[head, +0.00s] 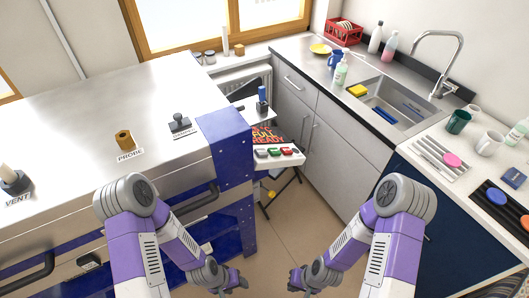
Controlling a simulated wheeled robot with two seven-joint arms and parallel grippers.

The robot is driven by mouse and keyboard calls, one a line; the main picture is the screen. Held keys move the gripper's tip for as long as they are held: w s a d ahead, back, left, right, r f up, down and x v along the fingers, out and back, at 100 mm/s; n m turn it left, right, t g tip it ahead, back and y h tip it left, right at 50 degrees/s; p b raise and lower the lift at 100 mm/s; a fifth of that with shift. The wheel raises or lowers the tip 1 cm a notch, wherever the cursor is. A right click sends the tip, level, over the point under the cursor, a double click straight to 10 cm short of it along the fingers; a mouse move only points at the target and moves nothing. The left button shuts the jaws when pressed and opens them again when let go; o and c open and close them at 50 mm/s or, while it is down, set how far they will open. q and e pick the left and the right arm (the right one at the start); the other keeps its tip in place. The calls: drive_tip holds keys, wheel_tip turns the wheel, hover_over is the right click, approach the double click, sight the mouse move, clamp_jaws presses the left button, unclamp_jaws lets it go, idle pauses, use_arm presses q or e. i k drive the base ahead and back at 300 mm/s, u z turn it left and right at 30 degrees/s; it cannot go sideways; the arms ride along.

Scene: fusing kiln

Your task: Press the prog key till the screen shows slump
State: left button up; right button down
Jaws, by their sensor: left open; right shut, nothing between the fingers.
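The kiln's control panel (278,160) sticks out at the right end of the steel-topped kiln. Its dark screen (270,136) shows orange-red letters that read FULL READY. Below the screen is a row of small keys, among them a grey key (261,153), a green key (275,152) and a red key (287,151). Their labels are too small to read, so I cannot tell which is prog. My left gripper (240,281) is open, low and in front of the panel, apart from it. My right gripper (294,281) is shut and empty, also below and apart from the panel.
The kiln top (90,115) carries a brass probe fitting (124,140), a vent plug (14,180) and a dark knob (180,122). A blue-handled switch (262,97) stands behind the screen. A sink counter (310,60) with bottles and mugs runs along the right. Floor shows between.

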sight(260, 152)
drive_tip(key=k, duration=0.5)
drive_tip(key=z, duration=1.4)
drive_tip(key=i, duration=1.05)
drive_tip(key=u, duration=1.9)
